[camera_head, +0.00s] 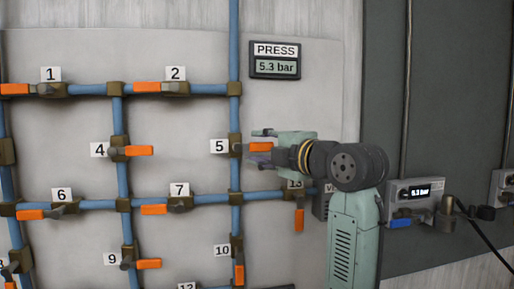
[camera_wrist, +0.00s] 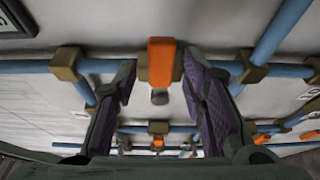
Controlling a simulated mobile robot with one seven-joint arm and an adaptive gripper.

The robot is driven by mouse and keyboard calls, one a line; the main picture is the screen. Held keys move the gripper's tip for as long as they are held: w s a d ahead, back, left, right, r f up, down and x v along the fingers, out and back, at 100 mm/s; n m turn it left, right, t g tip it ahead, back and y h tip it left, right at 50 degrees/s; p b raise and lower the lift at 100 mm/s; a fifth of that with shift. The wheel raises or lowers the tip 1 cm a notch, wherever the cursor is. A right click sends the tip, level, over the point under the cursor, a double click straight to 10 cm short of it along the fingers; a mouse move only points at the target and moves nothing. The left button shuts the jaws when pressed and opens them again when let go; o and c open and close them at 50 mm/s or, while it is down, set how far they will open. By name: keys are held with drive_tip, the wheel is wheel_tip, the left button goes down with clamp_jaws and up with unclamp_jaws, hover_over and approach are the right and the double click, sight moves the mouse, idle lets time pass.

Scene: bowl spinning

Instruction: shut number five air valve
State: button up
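The number five valve (camera_head: 235,146) sits on a vertical blue pipe, right of its "5" label (camera_head: 219,146). Its orange handle (camera_head: 261,147) points right, crosswise to that pipe. My gripper (camera_head: 262,146) reaches in from the right, with one finger above the handle and one below. In the wrist view the orange handle (camera_wrist: 161,62) stands between my two open fingers (camera_wrist: 160,72), with a visible gap on each side. The fingers do not appear to touch it.
A PRESS display (camera_head: 275,60) above reads 5.3 bar. Valve 13's handle (camera_head: 299,219) hangs below my gripper, and valve 4's handle (camera_head: 139,151) is to the left. Blue pipes run across the grey panel. A grey box with a display (camera_head: 415,200) stands at the right.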

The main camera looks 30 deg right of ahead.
drive_tip(key=s+d, duration=0.1)
drive_tip(key=s, duration=0.9)
